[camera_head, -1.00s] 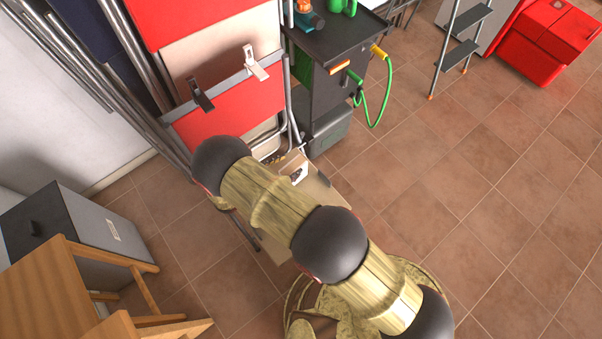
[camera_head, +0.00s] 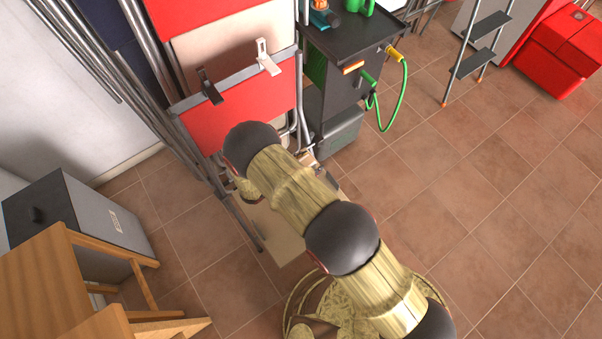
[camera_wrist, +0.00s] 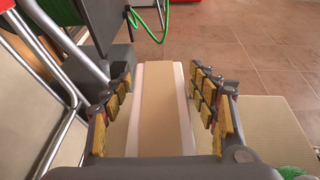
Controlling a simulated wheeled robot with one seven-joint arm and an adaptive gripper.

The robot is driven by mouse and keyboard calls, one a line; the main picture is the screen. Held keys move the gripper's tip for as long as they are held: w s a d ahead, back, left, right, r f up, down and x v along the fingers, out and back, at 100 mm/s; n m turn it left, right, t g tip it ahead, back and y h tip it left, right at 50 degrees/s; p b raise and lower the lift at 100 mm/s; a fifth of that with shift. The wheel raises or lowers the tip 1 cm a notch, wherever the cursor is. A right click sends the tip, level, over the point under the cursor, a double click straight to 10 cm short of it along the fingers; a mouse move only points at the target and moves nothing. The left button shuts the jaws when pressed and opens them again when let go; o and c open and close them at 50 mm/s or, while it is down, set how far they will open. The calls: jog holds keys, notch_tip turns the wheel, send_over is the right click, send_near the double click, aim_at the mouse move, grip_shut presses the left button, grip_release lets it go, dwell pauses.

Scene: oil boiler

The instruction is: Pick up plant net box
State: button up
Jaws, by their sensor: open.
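A long, narrow white box with a tan strip along its middle (camera_wrist: 162,110) lies between the fingers of my gripper (camera_wrist: 163,80) in the wrist view. I take it to be the plant net box, though no label is readable. My gripper is open, with finger pads to the left and right of the box; gaps show on both sides and I see no firm contact. The box's near end is hidden below the gripper. In the head view my arm covers the box and most of the gripper.
Folded metal-framed chairs with a red panel (camera_head: 240,105) lean close on the left. A dark cart (camera_head: 345,50) with a green hose (camera_head: 404,100) and a grey box (camera_head: 338,135) stand beyond. A wooden chair (camera_head: 50,280) is lower left.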

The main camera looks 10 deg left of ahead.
jog(key=shift+c, duration=1.2)
jog(key=c, duration=1.1)
jog(key=shift+r, duration=0.1)
